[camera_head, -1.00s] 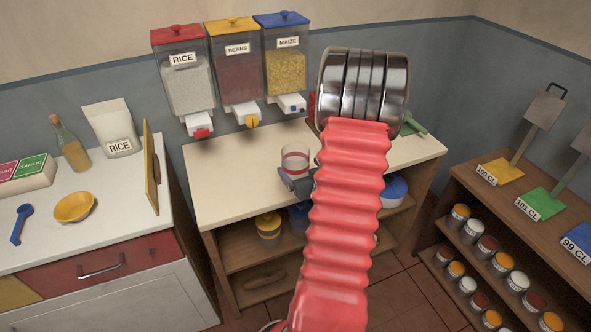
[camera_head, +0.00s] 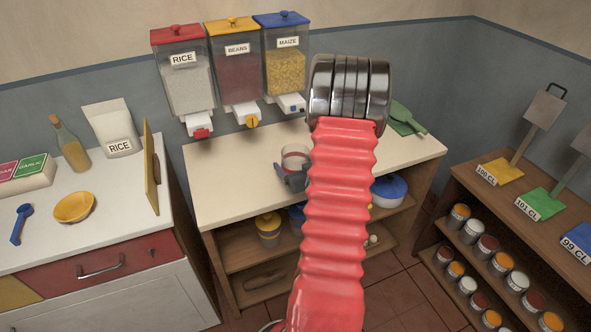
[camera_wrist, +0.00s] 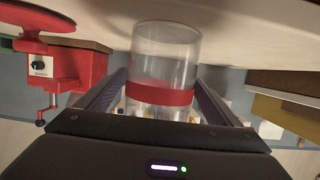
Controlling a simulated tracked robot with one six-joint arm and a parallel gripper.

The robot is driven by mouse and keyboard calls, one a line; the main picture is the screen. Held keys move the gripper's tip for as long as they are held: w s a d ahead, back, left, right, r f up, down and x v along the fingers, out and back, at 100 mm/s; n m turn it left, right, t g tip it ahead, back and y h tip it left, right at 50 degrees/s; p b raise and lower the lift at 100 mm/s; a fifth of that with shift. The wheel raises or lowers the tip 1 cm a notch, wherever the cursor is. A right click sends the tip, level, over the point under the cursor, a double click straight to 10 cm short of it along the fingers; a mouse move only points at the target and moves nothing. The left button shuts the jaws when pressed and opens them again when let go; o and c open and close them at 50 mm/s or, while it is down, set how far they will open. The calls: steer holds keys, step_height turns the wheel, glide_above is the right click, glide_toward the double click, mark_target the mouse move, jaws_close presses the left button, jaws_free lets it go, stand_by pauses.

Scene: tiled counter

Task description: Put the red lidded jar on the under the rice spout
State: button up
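The jar (camera_head: 294,153) is clear with a red band and stands on the cream counter, partly hidden behind my arm. No lid is visible on it. In the wrist view the jar (camera_wrist: 165,55) is between my fingers, near their tips. My gripper (camera_wrist: 162,82) is open around the jar; the fingertips look close to its sides, and contact is not clear. In the head view my gripper (camera_head: 291,176) is low at the jar's near side. The rice dispenser (camera_head: 187,85) is on the wall at left, its white spout (camera_head: 198,123) with a red front above the counter's back.
The beans dispenser (camera_head: 237,75) and maize dispenser (camera_head: 286,70) hang right of the rice. A wooden board (camera_head: 151,167) stands at the left cabinet's edge. A green scoop (camera_head: 405,117) lies at the right. The counter left of the jar is clear.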

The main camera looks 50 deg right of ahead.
steer(key=c, duration=1.5)
steer(key=shift+r, duration=0.15)
steer(key=shift+r, duration=4.9)
